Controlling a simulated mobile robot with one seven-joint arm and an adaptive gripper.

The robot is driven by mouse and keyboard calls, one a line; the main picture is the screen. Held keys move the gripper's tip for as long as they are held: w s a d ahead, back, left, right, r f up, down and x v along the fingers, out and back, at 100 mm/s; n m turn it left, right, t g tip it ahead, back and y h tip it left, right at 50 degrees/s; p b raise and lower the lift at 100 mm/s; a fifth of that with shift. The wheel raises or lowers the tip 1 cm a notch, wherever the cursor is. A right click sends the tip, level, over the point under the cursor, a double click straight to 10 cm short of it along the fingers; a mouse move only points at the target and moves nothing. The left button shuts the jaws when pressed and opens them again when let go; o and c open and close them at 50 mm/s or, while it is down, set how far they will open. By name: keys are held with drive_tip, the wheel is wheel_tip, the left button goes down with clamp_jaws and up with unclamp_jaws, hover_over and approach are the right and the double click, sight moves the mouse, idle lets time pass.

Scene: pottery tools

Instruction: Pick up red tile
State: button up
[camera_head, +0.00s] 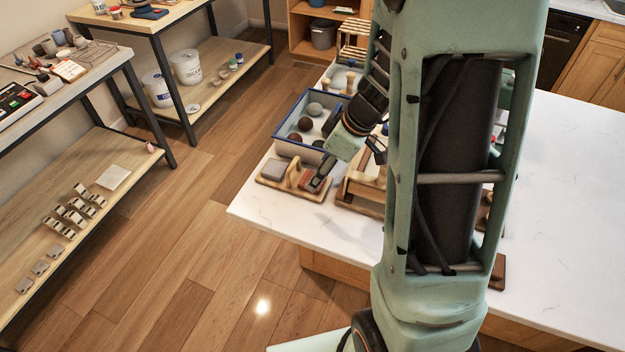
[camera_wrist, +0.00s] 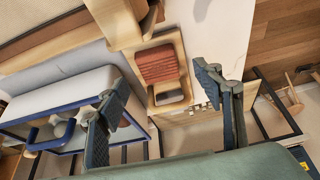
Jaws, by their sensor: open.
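The red tile (camera_wrist: 158,63) has a ribbed top and lies in one compartment of a small wooden caddy (camera_wrist: 178,44). My gripper (camera_wrist: 162,80) is open, its fingers apart on either side of the tile in the wrist view, with nothing between them. In the head view, my gripper (camera_head: 322,174) is over the right end of the caddy (camera_head: 287,190), close to the red tile (camera_head: 306,179), which it partly hides. Whether the fingers touch the tile or caddy cannot be told. A grey block (camera_head: 273,169) sits at the caddy's left end, beyond the upright handle.
A blue-rimmed bin (camera_head: 283,148) holding round balls stands just behind the caddy. A wooden rack (camera_head: 362,190) is close on the right, partly behind my arm. The white counter (camera_head: 262,212) is clear in front, with its edge near the caddy.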

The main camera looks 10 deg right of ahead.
drive_tip(key=shift+x, duration=1.95)
drive_tip(key=shift+w, duration=0.1)
drive_tip(key=c, duration=1.3)
drive_tip(key=shift+r, duration=0.1)
